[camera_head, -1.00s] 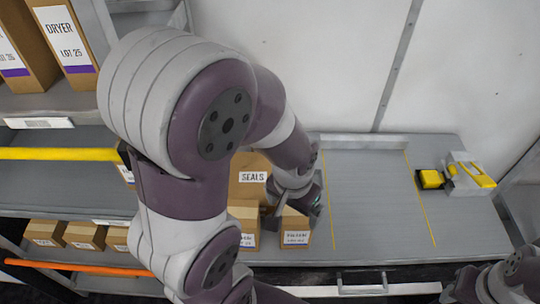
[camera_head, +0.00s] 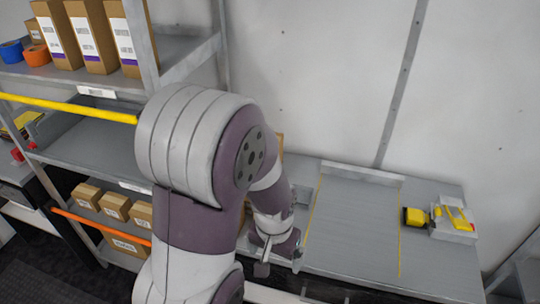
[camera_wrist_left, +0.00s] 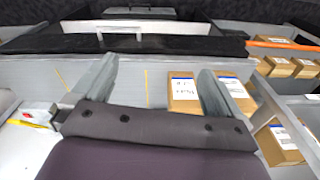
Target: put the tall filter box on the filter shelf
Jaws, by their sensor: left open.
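My left gripper (camera_head: 280,256) is low over the front of the grey bench (camera_head: 355,225), partly hidden by its own wrist. I cannot read which is the tall filter box. In the head view my left arm hides most of these boxes. I cannot tell which shelf is the filter shelf.
The rack at left has tall labelled boxes (camera_head: 92,38) on top, a mostly bare middle shelf (camera_head: 95,143) behind a yellow bar (camera_head: 65,108), and small boxes (camera_head: 115,206) behind an orange bar (camera_head: 100,227). A yellow tool (camera_head: 455,217) lies at the bench's right.

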